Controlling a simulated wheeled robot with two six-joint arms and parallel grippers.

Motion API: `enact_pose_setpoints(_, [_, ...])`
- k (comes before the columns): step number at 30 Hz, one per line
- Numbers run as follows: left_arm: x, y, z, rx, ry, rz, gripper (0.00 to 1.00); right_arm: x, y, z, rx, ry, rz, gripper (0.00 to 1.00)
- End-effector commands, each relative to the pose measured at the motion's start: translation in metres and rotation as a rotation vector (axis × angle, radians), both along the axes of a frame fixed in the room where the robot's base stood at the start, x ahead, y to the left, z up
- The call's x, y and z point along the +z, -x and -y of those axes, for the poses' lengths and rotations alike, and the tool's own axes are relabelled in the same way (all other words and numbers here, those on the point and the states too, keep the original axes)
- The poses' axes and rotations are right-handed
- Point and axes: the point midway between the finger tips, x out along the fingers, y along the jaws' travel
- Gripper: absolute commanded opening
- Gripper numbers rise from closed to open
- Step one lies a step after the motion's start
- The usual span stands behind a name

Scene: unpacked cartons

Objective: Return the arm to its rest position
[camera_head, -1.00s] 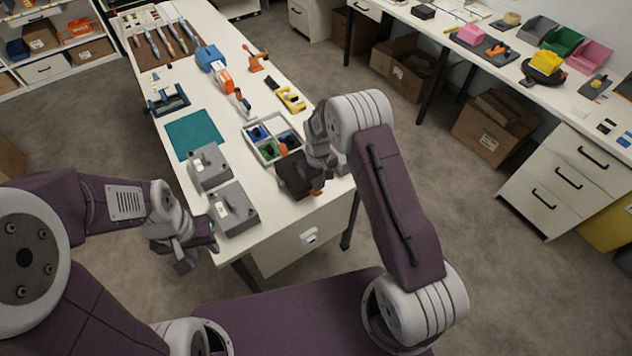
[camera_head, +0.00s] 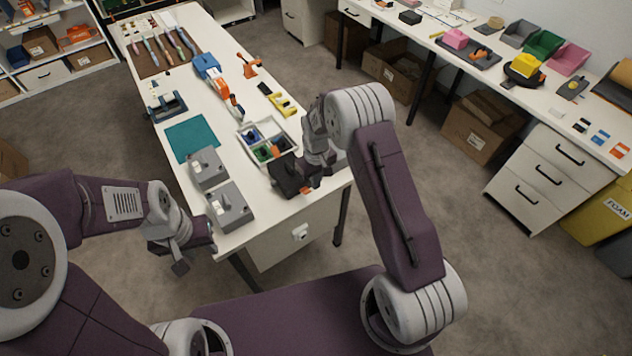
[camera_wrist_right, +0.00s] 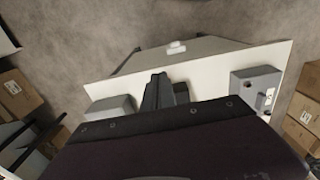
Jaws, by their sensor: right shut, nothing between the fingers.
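My right arm reaches in from the right in the head view. Its dark right gripper (camera_head: 295,178) is over the near right part of the white workbench (camera_head: 240,120), just in front of a divided tray (camera_head: 246,132). In the right wrist view the dark fingers (camera_wrist_right: 160,92) are together with nothing between them, above the bench. My left gripper (camera_head: 182,258) hangs at the bench's near left corner, beside a grey box; its fingers are too small and turned to read. I see no object in it.
Two grey boxes (camera_head: 230,208) (camera_head: 207,167) stand on the bench's near left, with a teal mat (camera_head: 192,138) behind. Tools and yellow parts lie farther back. Another bench (camera_head: 500,85) with drawers (camera_head: 550,175) stands at right. Open floor (camera_head: 420,160) lies between the benches.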

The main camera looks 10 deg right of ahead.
Motion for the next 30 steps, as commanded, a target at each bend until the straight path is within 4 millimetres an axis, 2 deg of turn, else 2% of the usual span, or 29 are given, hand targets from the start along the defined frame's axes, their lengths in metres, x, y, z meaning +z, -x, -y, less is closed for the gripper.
enact_pose_setpoints(12, [-0.005,0.0,0.0,0.0,0.0,0.0,0.36,-0.003,-0.002,0.001,-0.003,-0.001,0.005,0.0])
enact_pose_setpoints(14, [-0.01,0.0,0.0,0.0,0.0,0.0,0.36,0.009,-0.013,0.003,-0.009,-0.005,0.046,0.0])
enact_pose_setpoints(15, [-0.016,0.0,0.0,0.0,0.0,0.0,0.36,0.025,-0.023,0.005,-0.016,-0.009,0.088,0.0])
enact_pose_setpoints(17, [-0.027,0.0,0.0,0.0,0.0,0.0,0.36,0.052,-0.022,0.011,-0.03,-0.014,0.136,0.0])
enact_pose_setpoints(18, [-0.034,0.0,0.0,0.0,0.0,0.0,0.36,0.068,-0.012,0.016,-0.041,-0.017,0.16,0.0])
enact_pose_setpoints(20, [-0.044,0.0,0.0,0.0,0.0,0.0,0.36,0.088,0.014,0.024,-0.07,-0.021,0.183,0.0])
enact_pose_setpoints(22, [-0.054,0.0,0.0,0.0,0.0,0.0,0.36,0.1,0.053,0.032,-0.12,-0.028,0.195,0.0])
enact_pose_setpoints(24, [-0.06,0.0,0.0,0.0,0.0,0.0,0.36,0.102,0.098,0.037,-0.177,-0.033,0.191,0.0])
enact_pose_setpoints(27, [-0.062,0.0,0.0,0.0,0.0,0.0,0.36,0.092,0.156,0.042,-0.254,-0.037,0.157,0.0])
enact_pose_setpoints(30, [-0.059,0.0,0.0,0.0,0.0,0.0,0.36,0.078,0.195,0.042,-0.309,-0.032,0.097,0.0])
